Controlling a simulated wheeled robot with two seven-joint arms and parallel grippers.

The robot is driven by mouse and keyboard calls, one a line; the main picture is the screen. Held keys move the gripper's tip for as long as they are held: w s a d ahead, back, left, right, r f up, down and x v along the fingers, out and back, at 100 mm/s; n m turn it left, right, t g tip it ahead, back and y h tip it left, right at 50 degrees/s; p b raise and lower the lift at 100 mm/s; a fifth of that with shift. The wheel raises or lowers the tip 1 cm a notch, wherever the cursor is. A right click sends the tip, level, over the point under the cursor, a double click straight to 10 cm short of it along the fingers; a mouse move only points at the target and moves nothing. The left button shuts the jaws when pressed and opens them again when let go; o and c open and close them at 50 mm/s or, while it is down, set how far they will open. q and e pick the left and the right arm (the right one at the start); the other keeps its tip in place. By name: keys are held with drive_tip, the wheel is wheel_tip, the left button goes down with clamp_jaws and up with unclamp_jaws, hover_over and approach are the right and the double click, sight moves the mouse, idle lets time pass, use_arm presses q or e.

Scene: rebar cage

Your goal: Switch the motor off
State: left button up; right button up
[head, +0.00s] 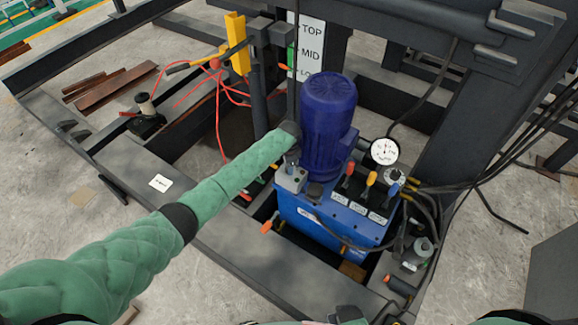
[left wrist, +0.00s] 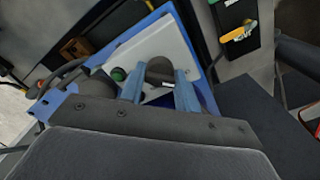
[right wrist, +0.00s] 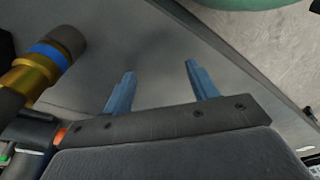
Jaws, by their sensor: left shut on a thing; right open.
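The blue motor (head: 328,115) stands upright on a blue power unit (head: 322,238) in the head view. A small grey switch box (head: 290,180) sits at the motor's left. My left arm reaches to it, and the gripper's fingertips are hidden there. In the left wrist view, my left gripper (left wrist: 160,88) is shut on a dark round knob (left wrist: 160,68) on a pale panel (left wrist: 178,48). A green button (left wrist: 118,74) is beside the knob. Which way the knob points is unclear. My right gripper (right wrist: 160,85) is open and empty in the right wrist view.
Levers with red (head: 348,168), orange and blue tips and a round gauge (head: 384,151) stand right of the motor. Dark hoses (head: 470,185) run off to the right. A dark steel frame (head: 215,235) surrounds the unit. A TOP/MID level sign (head: 310,45) stands behind.

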use_arm(q)
drive_tip(key=o, duration=1)
drive_tip(key=shift+r, duration=0.1)
drive_tip(key=shift+r, duration=0.3)
use_arm(e)
drive_tip(key=shift+f, duration=0.1)
use_arm(q)
drive_tip(key=shift+r+b, duration=0.95)
drive_tip(key=shift+r, duration=2.6)
use_arm(e)
drive_tip(key=shift+w+a+r, duration=0.2)
drive_tip(key=shift+r, duration=0.65)
drive_tip(key=shift+w+a+r, duration=0.15)
drive_tip(key=shift+a+r, duration=0.1)
drive_tip(key=shift+r, duration=0.55)
drive_tip(key=shift+w+a+r, duration=0.2)
drive_tip(key=shift+r, duration=0.65)
